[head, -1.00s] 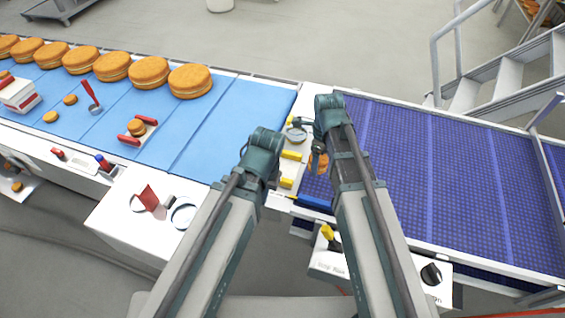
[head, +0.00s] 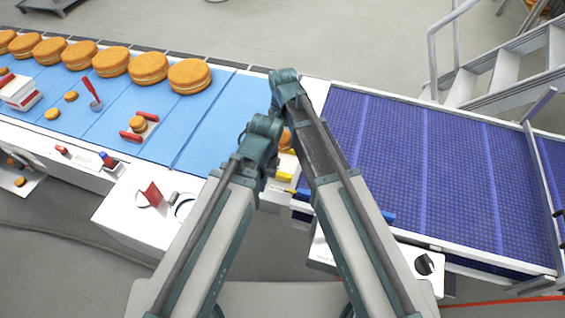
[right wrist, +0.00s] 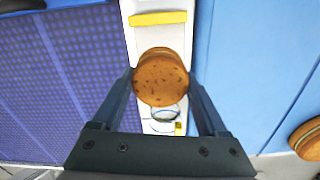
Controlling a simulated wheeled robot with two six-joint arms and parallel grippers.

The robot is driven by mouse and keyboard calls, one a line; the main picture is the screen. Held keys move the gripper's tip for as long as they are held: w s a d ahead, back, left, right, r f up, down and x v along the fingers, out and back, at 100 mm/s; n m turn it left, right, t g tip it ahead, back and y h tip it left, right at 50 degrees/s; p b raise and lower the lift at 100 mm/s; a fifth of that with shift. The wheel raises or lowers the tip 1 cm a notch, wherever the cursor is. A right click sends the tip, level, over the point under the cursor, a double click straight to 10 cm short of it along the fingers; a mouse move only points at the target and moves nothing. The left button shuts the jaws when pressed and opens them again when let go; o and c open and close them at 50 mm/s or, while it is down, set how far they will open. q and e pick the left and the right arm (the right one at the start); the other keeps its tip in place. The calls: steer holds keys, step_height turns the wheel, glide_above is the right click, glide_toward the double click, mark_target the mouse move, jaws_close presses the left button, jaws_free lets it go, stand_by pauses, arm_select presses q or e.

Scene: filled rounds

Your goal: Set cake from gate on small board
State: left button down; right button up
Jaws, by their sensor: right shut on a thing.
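A small round brown cake (right wrist: 160,80) sits between the fingers of my right gripper (right wrist: 161,88), which is shut on it. In the head view a bit of this cake (head: 286,140) shows beside my right arm. Below it in the wrist view is the white gate strip (right wrist: 145,50) with a yellow bar, between the two belts. A small board with red bars (head: 130,137) lies on the light-blue belt and bears a small cake (head: 138,124); I cannot be sure it is the task's board. My left gripper's fingers are hidden by its arm.
Several large cakes (head: 189,76) stand along the far edge of the light-blue belt (head: 215,120). A white and red box (head: 20,93) and a red-handled tool (head: 92,92) lie at left. The purple belt (head: 450,160) is largely bare. Metal stairs (head: 505,70) stand behind it.

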steer(key=b, duration=0.6)
glide_above(283, 163)
steer(key=shift+f, duration=3.2)
step_height(283, 163, down, 4)
steer(key=b, duration=0.4)
steer(key=shift+r, duration=0.15)
steer(key=o, duration=0.7)
steer(key=shift+o, duration=0.3)
